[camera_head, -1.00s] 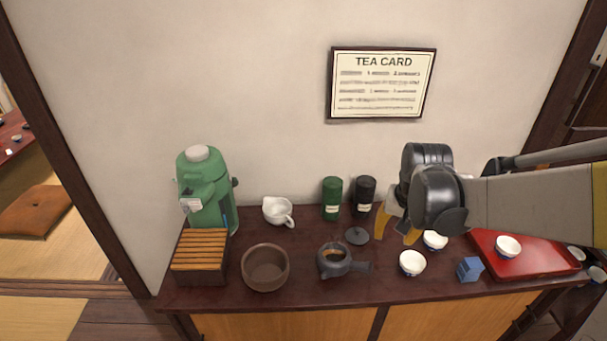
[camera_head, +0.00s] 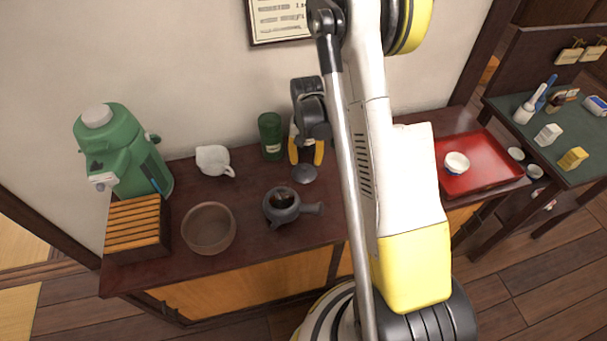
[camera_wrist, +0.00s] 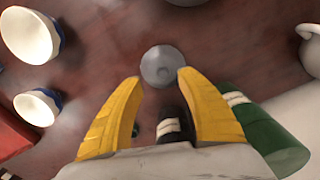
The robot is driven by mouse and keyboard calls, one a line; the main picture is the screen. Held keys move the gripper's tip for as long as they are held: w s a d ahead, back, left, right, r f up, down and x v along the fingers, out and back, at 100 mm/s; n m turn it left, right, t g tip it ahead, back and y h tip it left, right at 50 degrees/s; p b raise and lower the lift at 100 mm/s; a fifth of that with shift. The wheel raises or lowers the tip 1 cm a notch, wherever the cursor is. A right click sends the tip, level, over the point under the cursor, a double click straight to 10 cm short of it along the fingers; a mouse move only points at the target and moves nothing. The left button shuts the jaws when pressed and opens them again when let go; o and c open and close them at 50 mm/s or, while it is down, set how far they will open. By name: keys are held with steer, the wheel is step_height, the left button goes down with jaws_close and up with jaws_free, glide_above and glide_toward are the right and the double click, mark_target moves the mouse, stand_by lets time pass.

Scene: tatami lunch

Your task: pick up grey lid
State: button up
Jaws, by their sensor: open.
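The grey lid (camera_head: 304,174) is a small round disc with a knob, lying on the dark wooden counter (camera_head: 250,196) behind the grey teapot (camera_head: 282,206). In the wrist view the lid (camera_wrist: 162,66) lies just beyond and between my fingertips. My gripper (camera_head: 306,160) is open, its yellow fingers pointing down above the counter close to the lid. The lid appears apart from both fingers.
A green canister (camera_head: 270,136) and a black canister (camera_wrist: 172,122) stand close to my fingers. A white pitcher (camera_head: 214,160), brown bowl (camera_head: 208,228) and green dispenser (camera_head: 122,150) are to the left. White cups (camera_wrist: 36,106) and a red tray (camera_head: 490,172) are opposite.

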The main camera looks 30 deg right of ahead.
mark_target(304, 167)
steer(key=f+b, duration=0.1)
steer(key=f, duration=0.1)
steer(key=f+b, duration=0.1)
steer(key=f, duration=0.2)
steer(key=shift+w+a, duration=0.15)
steer(key=shift+a, duration=0.05)
steer(key=shift+r, duration=0.1)
steer(key=shift+c, duration=0.2)
jaws_close()
